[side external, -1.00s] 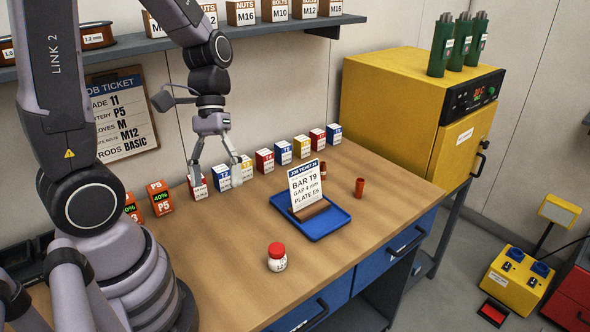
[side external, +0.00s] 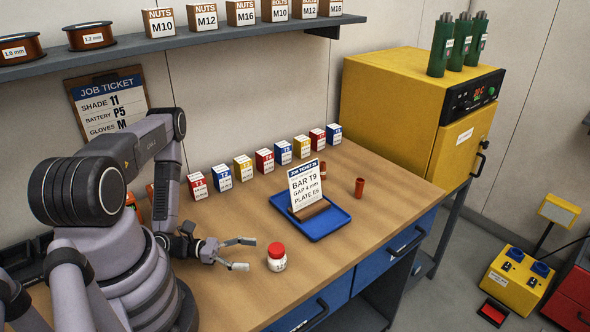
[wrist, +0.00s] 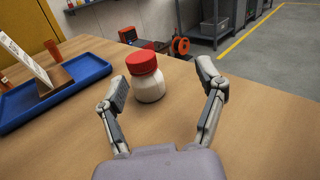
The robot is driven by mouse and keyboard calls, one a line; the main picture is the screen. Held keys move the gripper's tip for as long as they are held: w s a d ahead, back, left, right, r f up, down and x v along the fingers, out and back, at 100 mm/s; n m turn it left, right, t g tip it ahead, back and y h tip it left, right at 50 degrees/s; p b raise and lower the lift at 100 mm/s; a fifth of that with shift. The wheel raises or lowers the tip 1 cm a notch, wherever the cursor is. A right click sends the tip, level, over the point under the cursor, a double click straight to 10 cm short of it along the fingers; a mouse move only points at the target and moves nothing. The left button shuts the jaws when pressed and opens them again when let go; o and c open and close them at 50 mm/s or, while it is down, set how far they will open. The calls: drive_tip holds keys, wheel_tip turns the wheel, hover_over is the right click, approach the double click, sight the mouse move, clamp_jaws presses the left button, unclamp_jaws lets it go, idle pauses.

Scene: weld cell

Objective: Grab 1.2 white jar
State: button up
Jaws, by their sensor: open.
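A small white jar (side external: 277,265) with a red lid stands upright on the wooden bench, in front of the blue tray. Its label is too small to read for certain in the side view. My gripper (side external: 243,254) is low over the bench just left of the jar, fingers pointing toward it. In the wrist view the jar (wrist: 148,82) stands ahead, between the lines of the two spread fingertips. My gripper (wrist: 163,84) is open and empty, and I cannot tell that either finger touches the jar.
A blue tray (side external: 338,225) with a job ticket card (side external: 306,186) stands behind the jar. Several coloured boxes (side external: 264,160) line the bench's back. Two orange-red cylinders stand near the tray, one at its right (side external: 359,188). The bench right of the jar is clear.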

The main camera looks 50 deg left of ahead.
sight(277, 252)
drive_tip(key=shift+a+f+n+t+y, duration=0.3)
drive_tip(key=shift+a+f+t+y, duration=0.35)
drive_tip(key=shift+y, duration=0.25)
drive_tip(key=shift+w+a+f+t, duration=0.1)
drive_tip(key=shift+w+f+t, duration=0.05)
drive_tip(key=shift+w+t, duration=0.1)
drive_tip(key=shift+x, duration=3.55)
clamp_jaws()
